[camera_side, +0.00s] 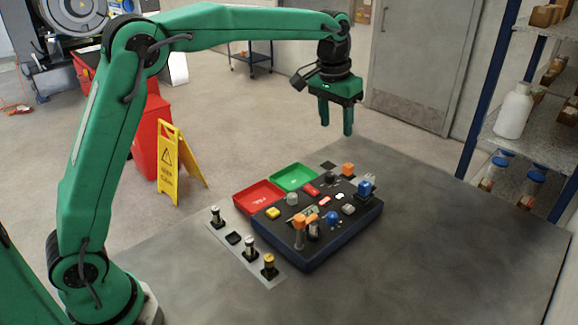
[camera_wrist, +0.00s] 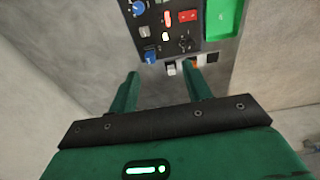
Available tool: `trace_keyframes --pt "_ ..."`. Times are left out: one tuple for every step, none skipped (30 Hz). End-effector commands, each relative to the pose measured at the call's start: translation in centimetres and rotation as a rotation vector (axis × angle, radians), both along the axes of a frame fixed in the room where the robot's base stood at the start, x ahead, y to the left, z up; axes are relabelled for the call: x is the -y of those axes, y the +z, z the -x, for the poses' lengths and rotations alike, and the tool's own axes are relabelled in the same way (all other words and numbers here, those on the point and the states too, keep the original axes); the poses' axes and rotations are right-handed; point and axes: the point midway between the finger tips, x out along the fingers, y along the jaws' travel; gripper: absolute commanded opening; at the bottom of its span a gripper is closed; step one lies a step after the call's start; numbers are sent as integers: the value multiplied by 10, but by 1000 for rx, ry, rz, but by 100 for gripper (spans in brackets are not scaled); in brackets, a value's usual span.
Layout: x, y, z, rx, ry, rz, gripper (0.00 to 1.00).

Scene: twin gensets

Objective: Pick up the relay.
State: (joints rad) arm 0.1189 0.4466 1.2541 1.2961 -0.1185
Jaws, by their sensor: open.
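My gripper (camera_side: 336,127) is open and empty, high above the far end of the dark control panel (camera_side: 308,257). Its two green fingers point down, and in the wrist view my gripper (camera_wrist: 160,74) has the panel beyond its tips. No part is clearly marked as the relay. A blue block (camera_side: 366,186) stands on a dark base at the panel's right corner; a blue part also shows in the wrist view (camera_wrist: 150,55). An orange-topped block (camera_side: 348,169) sits at the far corner, and an orange part partly shows behind a finger in the wrist view (camera_wrist: 196,63).
Red (camera_side: 258,198) and green (camera_side: 294,177) trays lie behind the panel. Knobs and switches crowd its top, with tall orange-capped parts (camera_side: 299,228) near the front. A pale strip (camera_side: 222,242) at left holds several short posts. The grey table (camera_side: 440,250) is clear at right.

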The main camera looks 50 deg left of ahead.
Motion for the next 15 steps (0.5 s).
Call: trace_keyframes --pt "4 -9 -9 -13 -1 -1 49" --pt "6 -12 -14 -19 -1 -1 49" --pt "8 -18 -21 -28 -1 -2 49" --pt "10 -23 -25 -35 -1 -3 49" --pt "12 -27 -30 -41 -1 -3 49" --pt "15 -33 -36 -49 0 -4 49" --pt "16 -38 -40 -55 0 -5 49" --pt "18 -43 -44 -63 0 -6 49" --pt "21 -50 -49 -71 0 -7 49" --pt "22 -55 -53 -77 0 -7 49" --pt "24 -60 -57 -83 -1 -8 49" --pt "27 -67 -62 -92 -1 -9 49" --pt "29 -72 -65 -98 -1 -10 49" --pt "31 -77 -68 -104 -1 -11 49" --pt "33 -84 -71 -111 -1 -12 49"
